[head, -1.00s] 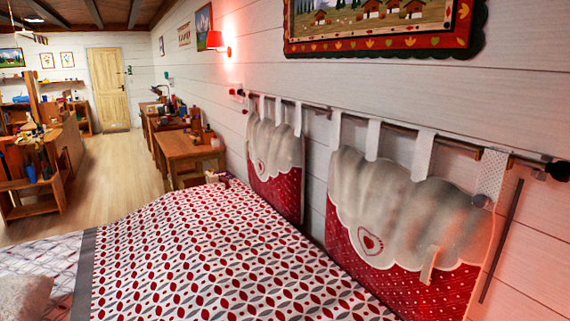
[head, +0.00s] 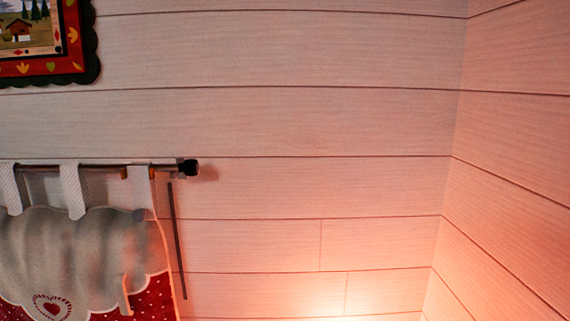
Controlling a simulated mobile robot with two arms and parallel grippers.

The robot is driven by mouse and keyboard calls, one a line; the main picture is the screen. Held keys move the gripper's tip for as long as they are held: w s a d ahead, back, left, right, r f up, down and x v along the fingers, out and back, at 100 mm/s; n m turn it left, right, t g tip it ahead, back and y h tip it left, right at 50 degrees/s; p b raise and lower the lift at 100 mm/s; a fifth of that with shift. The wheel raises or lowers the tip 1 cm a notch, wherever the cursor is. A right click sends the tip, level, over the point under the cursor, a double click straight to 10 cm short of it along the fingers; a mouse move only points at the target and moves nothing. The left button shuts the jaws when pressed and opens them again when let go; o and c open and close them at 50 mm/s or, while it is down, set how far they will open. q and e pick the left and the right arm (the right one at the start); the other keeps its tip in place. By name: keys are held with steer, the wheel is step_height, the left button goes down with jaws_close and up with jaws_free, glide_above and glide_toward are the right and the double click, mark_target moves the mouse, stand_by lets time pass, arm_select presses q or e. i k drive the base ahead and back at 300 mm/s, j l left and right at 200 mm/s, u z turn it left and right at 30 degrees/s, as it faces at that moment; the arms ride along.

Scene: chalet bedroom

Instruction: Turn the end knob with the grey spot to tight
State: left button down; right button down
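A black end knob (head: 188,168) caps the right end of the metal curtain rod (head: 105,166) on the white plank wall in the head view. A grey spot on the knob cannot be made out at this size. The rod's other end is outside the view. Neither of my grippers is in view.
A grey and red fabric hanging (head: 85,245) hangs from the rod by white loops. A thin dark stick (head: 177,240) hangs beside it. A framed picture (head: 48,40) is at upper left. The wall right of the knob is bare up to the corner.

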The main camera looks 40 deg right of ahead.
mark_target(190, 167)
steer(key=z, duration=0.85)
